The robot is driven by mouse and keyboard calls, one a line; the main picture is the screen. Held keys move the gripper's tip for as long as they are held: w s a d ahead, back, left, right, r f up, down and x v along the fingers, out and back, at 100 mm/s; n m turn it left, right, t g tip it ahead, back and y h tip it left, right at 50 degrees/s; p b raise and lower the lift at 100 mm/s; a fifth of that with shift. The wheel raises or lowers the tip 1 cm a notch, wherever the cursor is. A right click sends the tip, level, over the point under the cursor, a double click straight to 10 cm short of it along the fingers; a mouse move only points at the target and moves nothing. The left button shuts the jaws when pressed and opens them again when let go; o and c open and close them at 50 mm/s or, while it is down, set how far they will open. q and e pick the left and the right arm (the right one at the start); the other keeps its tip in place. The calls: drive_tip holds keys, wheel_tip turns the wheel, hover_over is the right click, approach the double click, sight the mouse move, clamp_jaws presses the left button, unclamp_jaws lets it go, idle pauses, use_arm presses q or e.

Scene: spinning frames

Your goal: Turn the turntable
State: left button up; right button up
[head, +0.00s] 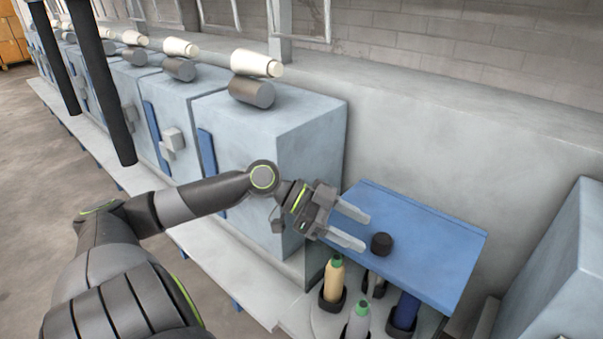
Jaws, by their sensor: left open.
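The turntable (322,316) is a pale grey disc at the lower right, partly under a flat blue panel (432,252) and cut off by the frame's bottom edge. A tan bobbin (333,281) with a green tip, a grey bobbin (357,321) with a green tip and a dark blue bobbin (405,311) stand in dark holders on it. Contact with the knob cannot be told. My right gripper is not in view.
A row of pale blue machine boxes (300,150) runs to the back left, with cream cones (256,63) and grey rollers on top. Another pale box (560,270) stands at the right edge. A grey wall rises behind the panel. Open floor (30,150) lies at the left.

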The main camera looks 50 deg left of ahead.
use_arm(q)
drive_tip(key=p+v, duration=0.9)
drive_tip(key=v, duration=0.2)
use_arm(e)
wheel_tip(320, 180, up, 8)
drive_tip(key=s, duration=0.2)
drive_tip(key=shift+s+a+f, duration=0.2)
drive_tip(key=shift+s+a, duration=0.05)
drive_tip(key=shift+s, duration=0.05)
use_arm(q)
drive_tip(key=shift+w, duration=0.1)
